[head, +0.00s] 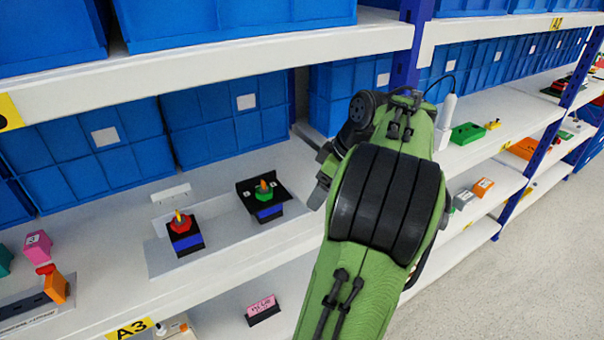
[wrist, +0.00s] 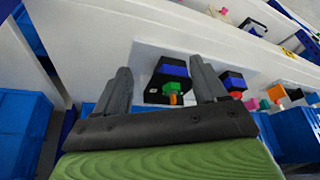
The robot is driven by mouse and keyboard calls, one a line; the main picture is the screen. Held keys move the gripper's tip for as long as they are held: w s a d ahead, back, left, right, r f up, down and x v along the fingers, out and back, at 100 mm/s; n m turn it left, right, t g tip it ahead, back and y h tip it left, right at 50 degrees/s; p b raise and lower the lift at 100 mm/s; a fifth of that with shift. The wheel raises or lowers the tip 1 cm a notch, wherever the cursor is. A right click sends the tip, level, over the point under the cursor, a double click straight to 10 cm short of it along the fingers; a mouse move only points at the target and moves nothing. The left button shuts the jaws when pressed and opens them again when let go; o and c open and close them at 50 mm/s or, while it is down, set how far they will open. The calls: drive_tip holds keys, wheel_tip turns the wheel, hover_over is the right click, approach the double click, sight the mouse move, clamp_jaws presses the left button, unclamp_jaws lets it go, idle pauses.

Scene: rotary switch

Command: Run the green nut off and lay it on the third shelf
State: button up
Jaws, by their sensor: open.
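The green nut (head: 264,193) sits on an orange-tipped bolt on a black and blue block (head: 269,212), on the middle visible shelf (head: 100,262). In the wrist view the green nut (wrist: 171,88) appears between my two fingers, beyond them. A red nut (head: 181,225) sits on a similar block (head: 187,243) to the left; that block also shows in the wrist view (wrist: 232,77). My gripper (head: 320,172) is open and empty, to the right of the green nut and apart from it. My arm hides part of the shelf. Which level counts as third is unclear.
Blue bins (head: 225,120) line the back of the shelf. An upper shelf edge (head: 200,70) runs above. A pink block (head: 37,245) and an orange block (head: 55,287) stand at the left. A pink sign (head: 262,308) is on the level below. The shelf front has bare room.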

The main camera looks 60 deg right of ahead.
drive_tip(key=b, duration=0.2)
hover_over(267, 189)
drive_tip(key=s, duration=0.2)
drive_tip(key=shift+a+f, duration=0.15)
drive_tip(key=b+x, duration=0.1)
drive_tip(key=x, duration=0.2)
drive_tip(key=shift+s+f, duration=0.1)
drive_tip(key=shift+f, duration=0.15)
drive_tip(key=shift+w+f, duration=0.2)
drive_tip(key=shift+f, duration=0.3)
